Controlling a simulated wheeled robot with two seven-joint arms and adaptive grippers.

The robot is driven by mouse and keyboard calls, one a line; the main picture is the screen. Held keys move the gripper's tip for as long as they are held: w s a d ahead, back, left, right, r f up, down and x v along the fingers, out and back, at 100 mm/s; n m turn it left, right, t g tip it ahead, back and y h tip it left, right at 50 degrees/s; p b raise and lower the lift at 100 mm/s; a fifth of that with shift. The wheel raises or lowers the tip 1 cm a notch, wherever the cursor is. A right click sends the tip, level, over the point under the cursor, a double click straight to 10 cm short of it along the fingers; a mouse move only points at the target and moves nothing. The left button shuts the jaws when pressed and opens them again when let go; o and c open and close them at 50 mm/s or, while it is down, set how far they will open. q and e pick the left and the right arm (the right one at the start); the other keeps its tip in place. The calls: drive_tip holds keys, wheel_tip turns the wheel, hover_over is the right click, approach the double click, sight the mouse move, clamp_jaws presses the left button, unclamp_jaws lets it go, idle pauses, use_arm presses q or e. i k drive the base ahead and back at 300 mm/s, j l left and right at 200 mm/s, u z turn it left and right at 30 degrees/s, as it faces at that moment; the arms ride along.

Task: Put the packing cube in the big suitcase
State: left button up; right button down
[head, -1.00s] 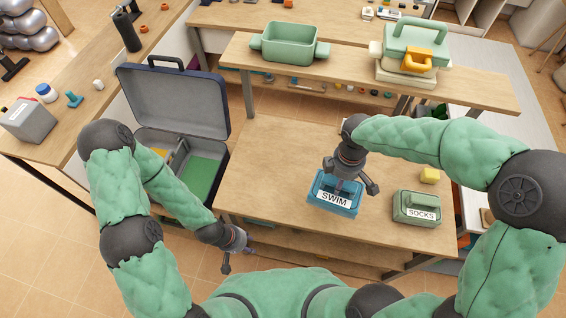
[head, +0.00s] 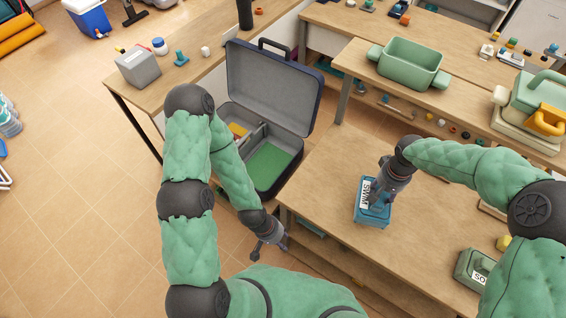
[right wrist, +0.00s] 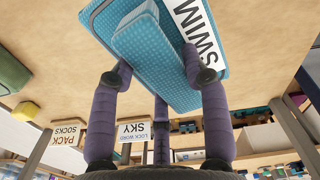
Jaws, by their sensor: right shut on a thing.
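The packing cube (head: 371,220) is a blue textured box with a white SWIM label, over the wooden table. My right gripper (head: 383,196) is shut on the raised block on its top; the right wrist view shows the fingers around this block on the cube (right wrist: 180,95). I cannot tell whether the cube touches the table. The big suitcase (head: 268,92) stands open left of the table, dark blue with a grey lining, lid up. Its base has a green floor section and a smaller side compartment with something yellow. My left gripper (head: 268,246) is empty, fingers apart, below the suitcase.
A green SOCKS box (head: 474,268) and a yellow block (head: 503,243) sit on the table's right side. A raised shelf behind holds a green tub (head: 408,64). A grey box (head: 138,68) is on the left bench. The table between cube and suitcase is clear.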

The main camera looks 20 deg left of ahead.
sight(262, 171)
drive_tip(key=j, duration=0.4)
drive_tip(key=i+j+u, duration=0.15)
drive_tip(key=j, duration=0.65)
drive_tip(key=i+j+u, duration=0.15)
drive_tip(key=j, duration=0.65)
drive_tip(key=i+j+u, duration=0.1)
drive_tip(key=j, duration=0.3)
drive_tip(key=i, duration=0.05)
